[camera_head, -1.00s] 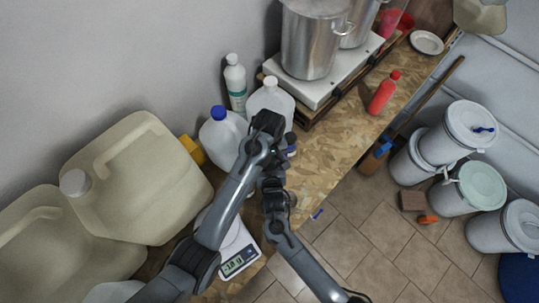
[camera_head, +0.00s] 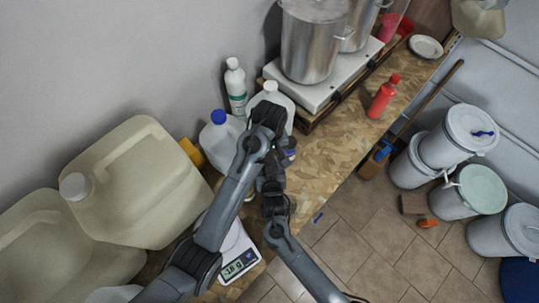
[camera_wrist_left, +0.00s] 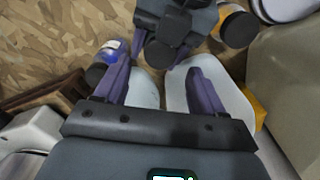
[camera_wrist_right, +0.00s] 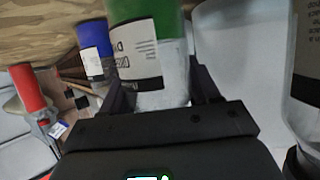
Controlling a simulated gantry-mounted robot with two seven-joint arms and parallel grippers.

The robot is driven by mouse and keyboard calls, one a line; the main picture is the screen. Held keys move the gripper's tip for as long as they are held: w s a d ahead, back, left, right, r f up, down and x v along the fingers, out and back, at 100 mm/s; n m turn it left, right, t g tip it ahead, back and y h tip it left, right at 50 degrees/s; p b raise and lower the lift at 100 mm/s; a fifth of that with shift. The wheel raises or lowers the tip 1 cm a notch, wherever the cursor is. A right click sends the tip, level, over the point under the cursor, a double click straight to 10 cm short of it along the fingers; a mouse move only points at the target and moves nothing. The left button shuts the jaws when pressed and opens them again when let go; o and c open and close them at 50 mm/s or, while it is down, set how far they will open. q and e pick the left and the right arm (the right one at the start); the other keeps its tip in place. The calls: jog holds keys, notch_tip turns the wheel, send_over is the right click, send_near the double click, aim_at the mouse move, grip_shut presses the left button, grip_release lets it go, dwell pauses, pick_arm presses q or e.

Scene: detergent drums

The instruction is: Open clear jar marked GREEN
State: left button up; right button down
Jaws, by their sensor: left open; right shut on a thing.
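The clear jar with green contents (camera_wrist_right: 158,27) and a white label shows in the right wrist view, upper part cut off. My right gripper (camera_wrist_right: 157,88) is shut around its lower part; in the head view this gripper (camera_head: 271,172) is below the left one. My left gripper (camera_head: 268,120) is open, with its two fingers spread in the left wrist view (camera_wrist_left: 159,72). Dark round shapes, possibly the jar's lid, show beyond and between those fingertips; I cannot tell whether they touch. In the head view the arms hide the green jar.
A blue jar (camera_wrist_right: 94,48) stands close by, also in the left wrist view (camera_wrist_left: 112,50). White jugs (camera_head: 217,139) and a white bottle (camera_head: 235,82) stand by the wall. A scale (camera_head: 238,262) is at the front. Bare bench (camera_head: 335,150) lies to the right.

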pick_arm(q)
notch_tip(320, 180, up, 3)
jog(key=m, duration=0.2)
jog(key=shift+f+m, duration=0.15)
jog(key=shift+m, duration=0.25)
jog(key=shift+f, duration=3.9)
jog(key=c, duration=1.1)
jog(key=n, duration=0.3)
jog(key=o, duration=1.2)
jog(key=shift+c, duration=0.2)
